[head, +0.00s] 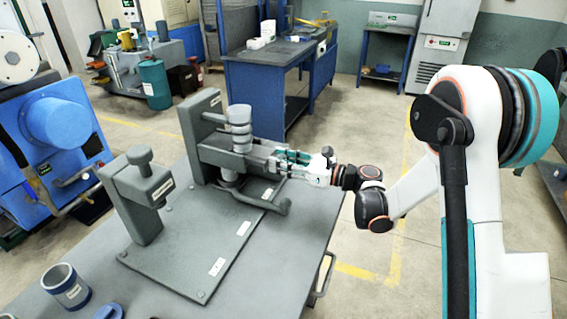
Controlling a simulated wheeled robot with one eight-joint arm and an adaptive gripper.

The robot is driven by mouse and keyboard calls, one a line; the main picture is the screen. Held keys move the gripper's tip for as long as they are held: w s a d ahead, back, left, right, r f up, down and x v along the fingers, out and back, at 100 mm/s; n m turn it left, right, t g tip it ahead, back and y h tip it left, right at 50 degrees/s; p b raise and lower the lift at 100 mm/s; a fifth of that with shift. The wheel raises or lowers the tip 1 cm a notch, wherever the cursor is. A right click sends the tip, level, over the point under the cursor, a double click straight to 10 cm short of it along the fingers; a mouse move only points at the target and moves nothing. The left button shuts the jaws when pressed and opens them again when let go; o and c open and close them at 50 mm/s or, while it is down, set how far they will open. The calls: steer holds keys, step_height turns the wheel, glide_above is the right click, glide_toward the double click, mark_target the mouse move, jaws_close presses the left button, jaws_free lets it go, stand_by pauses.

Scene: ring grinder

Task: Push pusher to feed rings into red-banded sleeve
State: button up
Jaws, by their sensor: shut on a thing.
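A grey fixture (208,125) stands on a plate on the workbench, with a stack of pale grey rings (239,122) upright at its middle. A grey horizontal bar assembly (212,154) runs past the foot of the stack toward the right. My gripper (284,160), white and teal, is at the right end of this assembly, shut on what seems to be the pusher; its fingers hide most of the held part. A short grey cylinder (229,178) shows under the stack. I cannot make out a red band on it or tell whether it is the sleeve.
A second grey fixture (140,195) with a knob stands at the plate's left. A curved grey handle (270,208) lies below my gripper. A labelled grey cup-like sleeve (67,287) and a blue part (108,312) are at the bench's front left. The bench's front middle is clear.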

mark_target(265, 154)
steer(key=shift+b+x, duration=0.3)
steer(key=shift+x, duration=2.4)
steer(key=shift+c, duration=0.4)
steer(key=shift+d, duration=0.15)
steer(key=shift+b+v, duration=0.65)
steer(key=shift+v, duration=2.55)
steer(key=shift+s+f, duration=0.15)
steer(key=shift+f, duration=0.1)
steer(key=o, duration=0.9)
steer(key=shift+c, duration=0.2)
steer(key=shift+o, duration=1)
steer(key=shift+d+r, duration=0.15)
steer(key=shift+d, duration=0.1)
steer(key=shift+a, duration=0.1)
